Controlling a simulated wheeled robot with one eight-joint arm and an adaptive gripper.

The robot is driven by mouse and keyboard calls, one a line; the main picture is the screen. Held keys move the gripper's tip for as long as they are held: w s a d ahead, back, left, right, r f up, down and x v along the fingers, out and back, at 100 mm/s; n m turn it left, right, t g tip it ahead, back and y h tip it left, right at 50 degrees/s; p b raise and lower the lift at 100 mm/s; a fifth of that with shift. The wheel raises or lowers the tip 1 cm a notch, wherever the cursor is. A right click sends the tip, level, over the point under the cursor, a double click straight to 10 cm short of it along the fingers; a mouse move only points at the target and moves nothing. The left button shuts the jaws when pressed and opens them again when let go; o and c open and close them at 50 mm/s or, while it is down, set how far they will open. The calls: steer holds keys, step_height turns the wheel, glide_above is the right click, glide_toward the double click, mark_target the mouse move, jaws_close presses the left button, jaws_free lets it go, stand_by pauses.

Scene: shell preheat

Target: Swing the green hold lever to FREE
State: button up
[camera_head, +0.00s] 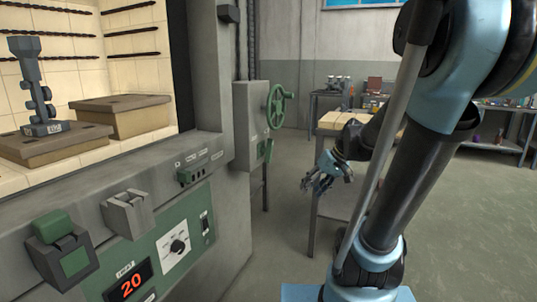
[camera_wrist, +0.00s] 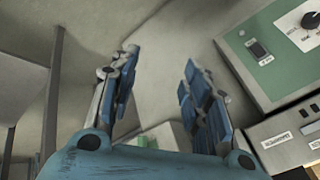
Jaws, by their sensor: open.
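A small green lever-like piece (camera_head: 266,150) shows on the side of the grey box, below a green handwheel (camera_head: 277,106). A blocky green part (camera_head: 62,244) also sits on the furnace front at the lower left. No label on either is readable, so I cannot tell which is the hold lever. My gripper (camera_head: 320,183) is open and empty, in free air to the right of the furnace and apart from both. In the wrist view its fingers (camera_wrist: 160,60) are spread; a small green patch shows low between them, too hidden to identify.
The furnace's green control panel (camera_head: 180,250) has a dial and a display reading 20. A grey block (camera_head: 128,212) juts from the ledge. A bench (camera_head: 328,196) stands behind my gripper. The open chamber holds brown blocks (camera_head: 120,115) and a grey part (camera_head: 40,95). Floor at right is clear.

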steer(key=w+a+r+n+y, duration=0.2)
steer(key=w+a+y, duration=0.15)
steer(key=w, duration=0.75)
steer(key=n+t+y, duration=0.4)
steer(key=n+y, duration=0.1)
steer(key=y, duration=0.3)
glide_toward(269, 151)
steer(key=x, duration=0.3)
steer(key=w+x, duration=0.1)
steer(key=x, duration=0.7)
steer(key=shift+w+d+f, duration=0.15)
steer(key=shift+d+f, duration=0.1)
jaws_close()
